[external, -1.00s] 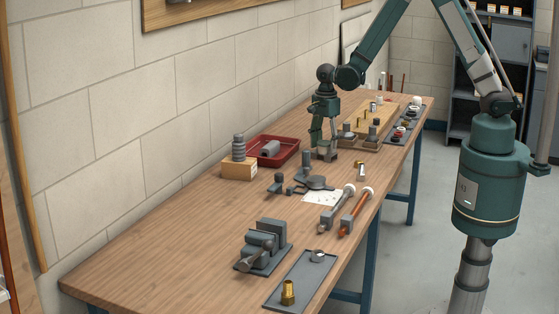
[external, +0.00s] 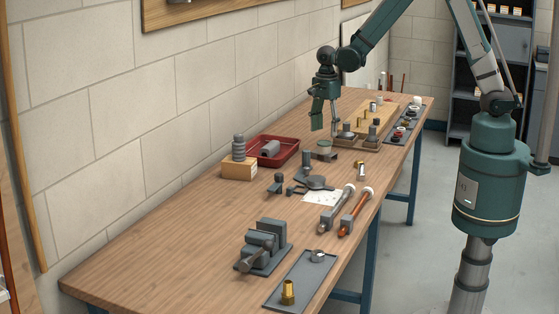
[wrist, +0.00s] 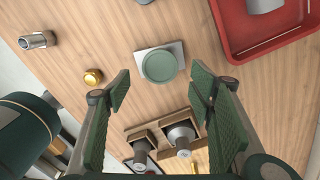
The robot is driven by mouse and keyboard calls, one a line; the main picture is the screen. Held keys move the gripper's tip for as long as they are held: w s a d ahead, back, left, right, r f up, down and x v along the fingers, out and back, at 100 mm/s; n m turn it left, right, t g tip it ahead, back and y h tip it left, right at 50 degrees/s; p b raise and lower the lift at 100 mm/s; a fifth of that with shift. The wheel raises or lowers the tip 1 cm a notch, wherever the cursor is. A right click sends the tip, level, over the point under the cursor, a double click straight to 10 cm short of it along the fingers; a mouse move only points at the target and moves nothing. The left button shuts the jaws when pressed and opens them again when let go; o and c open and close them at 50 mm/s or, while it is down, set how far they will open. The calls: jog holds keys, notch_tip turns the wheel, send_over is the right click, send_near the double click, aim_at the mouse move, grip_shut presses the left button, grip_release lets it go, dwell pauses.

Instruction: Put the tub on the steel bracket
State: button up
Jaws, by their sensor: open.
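The tub (external: 324,146) is a small round pot with a green lid. It stands upright on the steel bracket (external: 331,156), a low grey piece on the bench. In the wrist view the tub's lid (wrist: 159,65) lies over the middle of the bracket's flat plate (wrist: 178,47), with plate showing at the corners. My gripper (external: 325,125) is open and empty, above the tub and apart from it. In the wrist view its two green-padded fingers (wrist: 160,95) are spread wide, with the tub beyond their tips.
A red tray (external: 279,151) holding a grey part lies to the left. Wooden holders with grey fittings (external: 346,137) stand just to the right. A brass fitting (wrist: 93,77) and a steel fitting (wrist: 38,40) lie nearby. Bare bench surrounds the bracket.

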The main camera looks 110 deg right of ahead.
aim_at(325, 143)
jog(key=shift+r, duration=2.5)
jog(key=w+a+r+n+t, duration=0.1)
jog(key=a+r+n, duration=0.4)
jog(key=a, duration=0.4)
jog(key=w+a+r+n+t+h, duration=0.1)
jog(key=a+r+n, duration=0.45)
jog(key=a, duration=0.35)
jog(key=w+a+r+n+t, duration=0.1)
jog(key=a+r+n, duration=0.4)
jog(key=a, duration=0.4)
jog(key=s+a+r+n+t, duration=0.1)
jog(key=s+a+n, duration=0.2)
jog(key=a+n, duration=0.2)
jog(key=s+a+r+n+t, duration=0.1)
jog(key=s+a+n, duration=0.3)
jog(key=a, duration=0.5)
jog(key=s+a+r+n+t+y, duration=0.1)
jog(key=s+a+r+n+t, duration=0.1)
jog(key=a+n, duration=0.5)
jog(key=shift+s+a+r+n, duration=0.4)
jog(key=shift+s+r+n, duration=0.1)
jog(key=shift+s, duration=0.3)
